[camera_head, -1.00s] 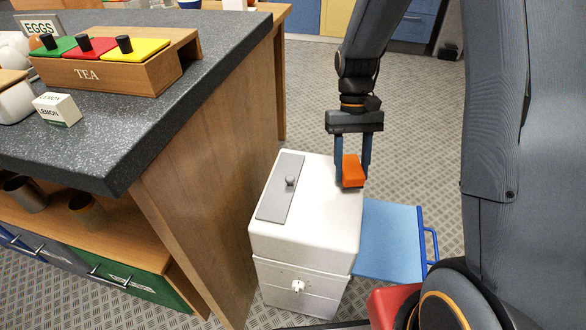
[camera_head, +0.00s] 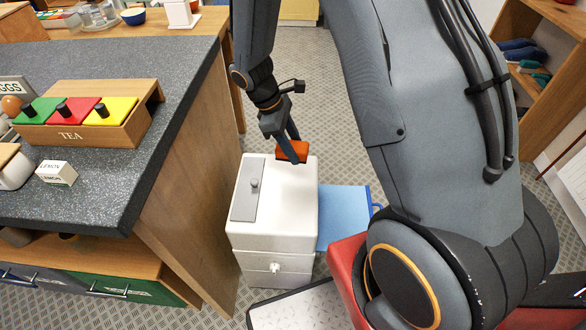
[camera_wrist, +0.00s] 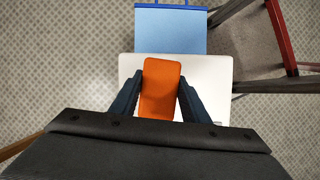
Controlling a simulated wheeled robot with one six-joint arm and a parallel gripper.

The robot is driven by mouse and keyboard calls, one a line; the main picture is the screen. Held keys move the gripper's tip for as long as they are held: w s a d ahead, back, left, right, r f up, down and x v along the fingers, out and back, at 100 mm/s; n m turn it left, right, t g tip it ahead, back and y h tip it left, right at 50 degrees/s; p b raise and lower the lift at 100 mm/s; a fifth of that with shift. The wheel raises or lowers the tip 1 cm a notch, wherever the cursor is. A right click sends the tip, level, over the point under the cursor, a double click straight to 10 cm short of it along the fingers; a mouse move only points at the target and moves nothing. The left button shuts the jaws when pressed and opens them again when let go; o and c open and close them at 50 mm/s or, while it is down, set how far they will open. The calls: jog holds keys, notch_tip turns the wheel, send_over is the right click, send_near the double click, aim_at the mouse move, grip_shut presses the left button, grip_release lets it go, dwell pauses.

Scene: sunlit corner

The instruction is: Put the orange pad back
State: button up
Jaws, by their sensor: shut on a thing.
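The orange pad (camera_head: 292,151) is between the fingers of my gripper (camera_head: 291,147), above the far right part of the white box's top. In the wrist view the orange pad (camera_wrist: 160,88) lies between the two dark blue fingers of my gripper (camera_wrist: 160,98). My gripper is shut on it. I cannot tell whether the pad touches the box top.
A blue panel with a handle (camera_head: 343,215) sticks out right of the box. The dark counter (camera_head: 180,110) stands to the left, bearing a wooden tea box (camera_head: 80,132) with green, red and yellow lids and a lemon carton (camera_head: 56,173). Patterned floor lies open behind the box.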

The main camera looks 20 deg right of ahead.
jog(key=shift+a+r+n+p, duration=0.15)
jog(key=shift+r+n+p, duration=0.25)
jog(key=shift+n, duration=0.3)
notch_tip(320, 180, down, 10)
jog(key=shift+f, duration=0.1)
jog(key=o, duration=1)
jog(key=shift+f, duration=0.1)
